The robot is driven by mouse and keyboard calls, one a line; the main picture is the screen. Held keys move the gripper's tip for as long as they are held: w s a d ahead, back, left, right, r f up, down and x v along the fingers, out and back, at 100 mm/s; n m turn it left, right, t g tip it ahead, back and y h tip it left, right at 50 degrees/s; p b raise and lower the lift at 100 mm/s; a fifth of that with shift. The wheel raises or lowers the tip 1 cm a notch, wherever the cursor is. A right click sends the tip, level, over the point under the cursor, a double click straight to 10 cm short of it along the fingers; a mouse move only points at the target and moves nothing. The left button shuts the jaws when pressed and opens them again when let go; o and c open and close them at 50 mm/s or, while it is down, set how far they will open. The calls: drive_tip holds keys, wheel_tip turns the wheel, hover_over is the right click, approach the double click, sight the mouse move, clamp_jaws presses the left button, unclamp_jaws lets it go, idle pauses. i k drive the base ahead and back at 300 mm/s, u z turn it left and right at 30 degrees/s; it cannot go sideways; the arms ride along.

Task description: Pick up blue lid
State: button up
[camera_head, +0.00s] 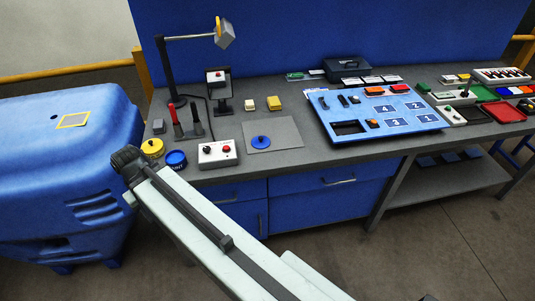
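A round blue lid (261,142) with a small raised knob lies flat on a grey square mat (285,134) on the workbench. A blue round container (176,160) with a pale label stands at the bench's front left edge. A yellow round piece (152,147) with a dark knob is just behind it. My pale arm reaches from the bottom right up to the left, and its dark end is just in front of the blue container. I make out no gripper fingers there. Nothing touches the blue lid.
A control box (218,153) with red and black buttons stands left of the mat. A dark lamp stand (163,70) and red- and black-handled tools are behind. A blue panel (383,115) with numbered areas lies to the right. A large blue bin (60,170) stands left of the bench.

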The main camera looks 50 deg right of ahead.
sight(260, 142)
drive_tip(key=z, duration=0.2)
drive_tip(key=i, duration=0.85)
drive_tip(key=u, duration=0.1)
